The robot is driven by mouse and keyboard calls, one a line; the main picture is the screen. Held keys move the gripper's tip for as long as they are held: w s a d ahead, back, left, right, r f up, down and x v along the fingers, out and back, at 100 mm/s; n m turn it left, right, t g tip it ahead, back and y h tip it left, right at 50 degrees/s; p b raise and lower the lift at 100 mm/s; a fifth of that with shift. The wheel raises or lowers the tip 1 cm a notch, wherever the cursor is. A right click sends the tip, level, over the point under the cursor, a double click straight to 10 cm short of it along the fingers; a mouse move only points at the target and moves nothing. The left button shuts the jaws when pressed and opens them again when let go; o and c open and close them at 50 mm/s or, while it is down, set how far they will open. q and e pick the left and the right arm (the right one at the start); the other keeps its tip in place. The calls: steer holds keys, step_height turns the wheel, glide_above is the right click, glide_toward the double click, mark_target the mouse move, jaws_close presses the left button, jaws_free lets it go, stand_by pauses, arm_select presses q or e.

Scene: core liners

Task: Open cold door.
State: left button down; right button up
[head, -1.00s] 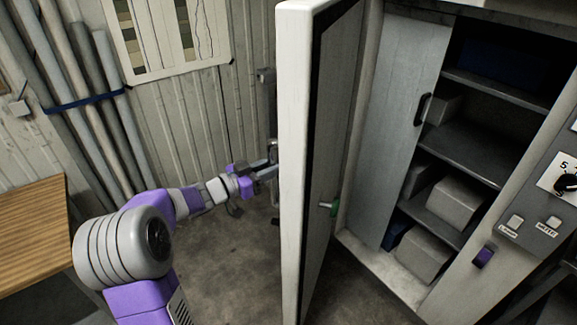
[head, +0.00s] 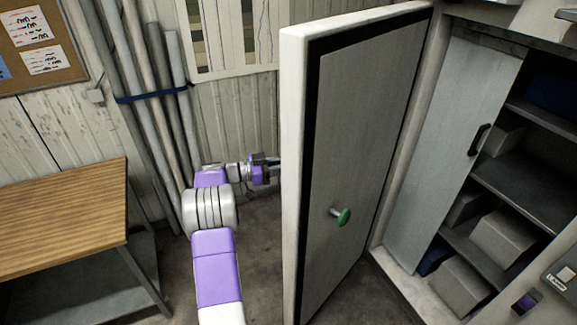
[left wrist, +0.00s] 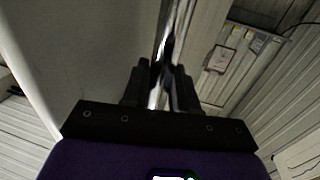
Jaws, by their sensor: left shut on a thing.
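The cold door (head: 345,160) stands swung wide open in the head view, its thick white edge towards me. Its grey inner face carries a green round knob (head: 344,217). My left gripper (head: 276,168) reaches behind the door to its outer side, and the door hides its fingertips. In the left wrist view my left gripper (left wrist: 160,88) is shut on a shiny upright metal bar, the door handle (left wrist: 176,38). The pale door face (left wrist: 85,55) fills the left of that view. My right gripper is not in view.
A wooden bench (head: 65,215) stands at left. Strapped pipes (head: 150,90) lean on the wall behind my left arm. Floor shows between bench and door.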

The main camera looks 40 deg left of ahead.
arm_select(q)
steer(key=shift+w+d+r, duration=0.2)
steer(key=shift+w+r, duration=0.15)
steer(key=c, duration=1.2)
jaws_free()
steer(key=shift+o, duration=1.3)
steer(key=shift+w+d+f, duration=0.1)
steer(key=shift+w+f, duration=0.05)
steer(key=shift+w, duration=0.25)
steer(key=shift+s+a+f, duration=0.15)
steer(key=shift+s+a, duration=0.1)
steer(key=shift+s, duration=0.05)
steer(key=shift+s, duration=0.1)
